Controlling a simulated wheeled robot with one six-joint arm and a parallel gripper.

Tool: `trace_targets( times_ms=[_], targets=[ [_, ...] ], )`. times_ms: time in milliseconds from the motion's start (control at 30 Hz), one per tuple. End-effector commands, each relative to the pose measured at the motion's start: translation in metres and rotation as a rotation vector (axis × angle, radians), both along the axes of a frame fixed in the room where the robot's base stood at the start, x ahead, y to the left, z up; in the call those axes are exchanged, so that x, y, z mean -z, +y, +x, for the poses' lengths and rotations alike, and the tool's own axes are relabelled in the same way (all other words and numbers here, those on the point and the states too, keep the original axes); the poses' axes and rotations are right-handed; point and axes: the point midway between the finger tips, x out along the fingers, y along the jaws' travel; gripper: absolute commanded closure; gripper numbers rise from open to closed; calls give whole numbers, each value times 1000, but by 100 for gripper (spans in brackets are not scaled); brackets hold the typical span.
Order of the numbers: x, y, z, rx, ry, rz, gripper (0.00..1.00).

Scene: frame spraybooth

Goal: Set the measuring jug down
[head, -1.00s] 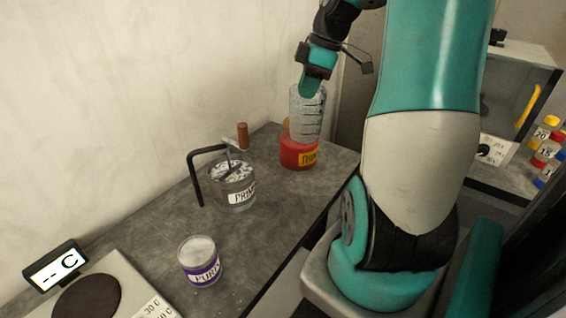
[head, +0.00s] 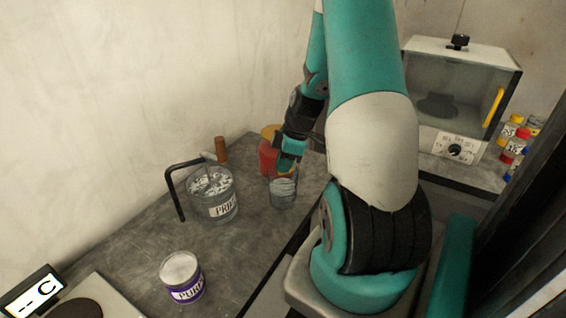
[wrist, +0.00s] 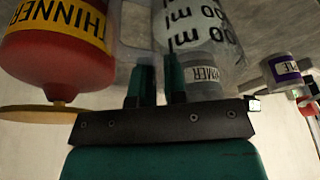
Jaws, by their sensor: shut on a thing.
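The clear measuring jug (head: 284,190) is upright, low at the worktop near its right edge, in the head view. I cannot tell whether its base touches the surface. In the wrist view the jug (wrist: 205,28) shows its "ml" markings close beyond the jaws. My gripper (head: 290,160) is shut on the jug's upper part; its two teal fingers (wrist: 157,75) show in the wrist view. The red thinner container (head: 267,158) stands just behind and left of the jug, partly hidden by my gripper.
A purple-labelled tin (head: 187,290) is nearer, by a hotplate (head: 92,302). A glass-fronted oven (head: 455,100) and several small bottles are at right. The worktop between jug and tin is bare.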

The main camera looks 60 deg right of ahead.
Motion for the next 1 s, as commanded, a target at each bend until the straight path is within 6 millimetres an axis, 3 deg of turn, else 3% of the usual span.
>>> trace_targets(
  times_ms=[167, 200, 300, 667, 1000],
  targets=[
    [1, 0, 0, 0, 0, 0, 100],
    [1, 0, 0, 0, 0, 0, 78],
    [1, 0, 0, 0, 0, 0, 61],
    [-6, -2, -1, 1, -2, -3, 61],
    [-71, -17, -17, 4, -4, -7, 61]
  ],
)
